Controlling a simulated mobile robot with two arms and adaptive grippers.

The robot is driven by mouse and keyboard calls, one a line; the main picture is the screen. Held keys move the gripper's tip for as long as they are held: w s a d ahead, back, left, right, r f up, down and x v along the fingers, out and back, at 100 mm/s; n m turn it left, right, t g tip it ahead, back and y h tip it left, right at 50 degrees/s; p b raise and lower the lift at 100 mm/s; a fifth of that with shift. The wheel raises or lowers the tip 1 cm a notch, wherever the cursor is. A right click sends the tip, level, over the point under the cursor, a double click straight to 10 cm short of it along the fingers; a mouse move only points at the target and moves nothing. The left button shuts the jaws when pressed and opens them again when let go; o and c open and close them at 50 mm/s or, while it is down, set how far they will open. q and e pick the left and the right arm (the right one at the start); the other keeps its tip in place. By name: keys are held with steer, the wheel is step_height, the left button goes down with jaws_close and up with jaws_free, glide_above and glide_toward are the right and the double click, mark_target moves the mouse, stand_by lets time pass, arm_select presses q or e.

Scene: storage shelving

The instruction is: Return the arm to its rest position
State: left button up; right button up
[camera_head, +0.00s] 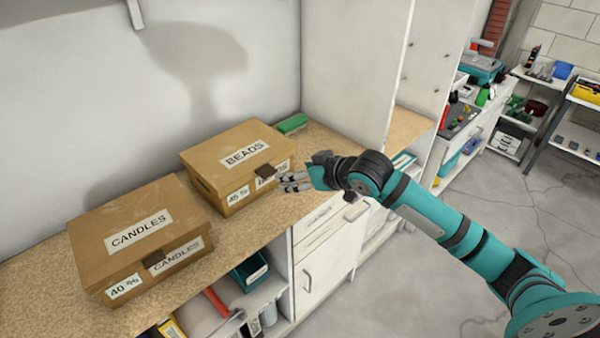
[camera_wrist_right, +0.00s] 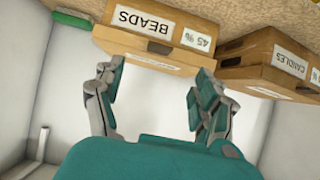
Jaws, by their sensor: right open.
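My right arm (camera_head: 430,212) comes in from the lower right in the head view. Its gripper (camera_head: 290,182) is at the front right corner of the box labelled BEADS (camera_head: 235,155). In the right wrist view the gripper (camera_wrist_right: 155,95) is open and empty, with the BEADS box (camera_wrist_right: 150,28) beyond its fingertips. Whether the fingers touch the box cannot be told. The BEADS box is closed. My left gripper is not in view.
A closed CANDLES box (camera_head: 135,225) stands on the countertop (camera_head: 40,290) to the left. A green item (camera_head: 291,124) lies behind the BEADS box. Open shelves and a white cabinet (camera_head: 325,265) are below. The floor (camera_head: 420,290) on the right is clear.

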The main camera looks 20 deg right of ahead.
steer(key=shift+s+r, duration=0.15)
steer(key=shift+s, duration=0.05)
